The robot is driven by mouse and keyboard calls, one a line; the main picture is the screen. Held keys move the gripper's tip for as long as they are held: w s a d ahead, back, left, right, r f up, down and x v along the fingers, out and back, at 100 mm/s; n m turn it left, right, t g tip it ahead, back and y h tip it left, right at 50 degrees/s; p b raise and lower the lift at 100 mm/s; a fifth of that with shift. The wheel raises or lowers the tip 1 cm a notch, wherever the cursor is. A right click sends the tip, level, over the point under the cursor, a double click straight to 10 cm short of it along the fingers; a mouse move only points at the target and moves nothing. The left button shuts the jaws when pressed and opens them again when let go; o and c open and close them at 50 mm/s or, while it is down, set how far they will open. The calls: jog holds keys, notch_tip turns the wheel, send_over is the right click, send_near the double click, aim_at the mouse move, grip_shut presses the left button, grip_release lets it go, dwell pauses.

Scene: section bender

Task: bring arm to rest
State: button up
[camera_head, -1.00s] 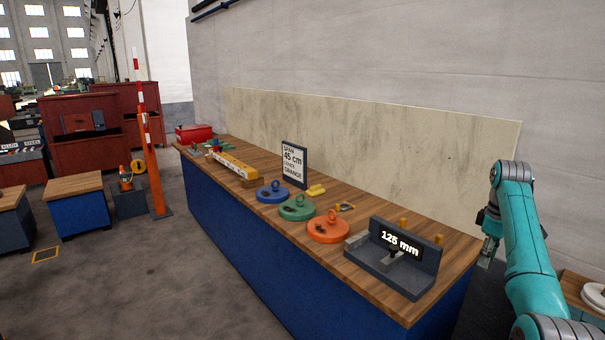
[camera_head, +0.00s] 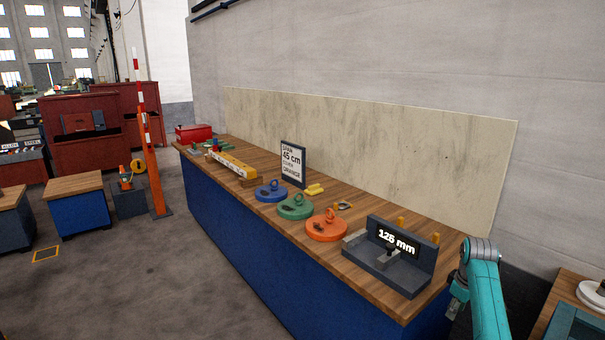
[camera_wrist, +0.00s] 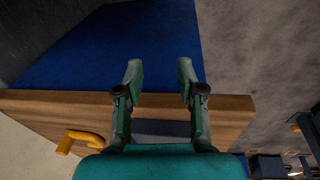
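My gripper (camera_wrist: 160,82) is open and empty in the wrist view, its two green fingers apart over the wooden top edge (camera_wrist: 235,112) and blue side (camera_wrist: 110,45) of the bench. In the head view my teal arm (camera_head: 484,295) is at the lower right, beside the bench's near end. My gripper (camera_head: 454,300) shows there only in part, left of the arm, so its fingers are hard to make out. No object is seen in its grasp.
The bench carries a gauge reading about 125 mm (camera_head: 395,240), orange (camera_head: 326,226), green (camera_head: 295,208) and blue (camera_head: 271,191) ringed discs, a sign (camera_head: 293,162) and a yellow bar (camera_head: 233,165). A second table (camera_head: 548,308) stands right.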

jog(key=s+a+f+m+t, duration=0.1)
jog(key=s+a+f, duration=0.2)
jog(key=f, duration=0.4)
jog(key=s+a+f+t, duration=0.1)
jog(key=s+a+f, duration=0.25)
jog(key=f, duration=0.35)
jog(key=s+a+f+m+t, duration=0.1)
jog(key=s+a+f, duration=0.25)
jog(key=f, duration=0.35)
jog(key=s+a+f+m+t, duration=0.15)
jog(key=s+a+f, duration=0.25)
jog(key=s, duration=0.6)
jog(key=s+a+f+t, duration=0.2)
jog(key=s+a+f, duration=0.15)
jog(key=s, duration=0.65)
jog(key=s+a+r+m+t, duration=0.1)
jog(key=s+a+r+t, duration=0.3)
jog(key=s, duration=0.6)
jog(key=s+a+r+m+g, duration=0.1)
jog(key=s+a+r, duration=0.1)
jog(key=s+r, duration=0.65)
jog(key=s+a+r+m+t, duration=0.1)
jog(key=s+a+r+t, duration=0.1)
jog(key=s+r, duration=1.2)
notch_tip(320, 180, up, 3)
jog(key=shift+a+r+t+y, duration=0.15)
jog(key=shift+t+y, duration=0.15)
jog(key=shift+t, duration=0.45)
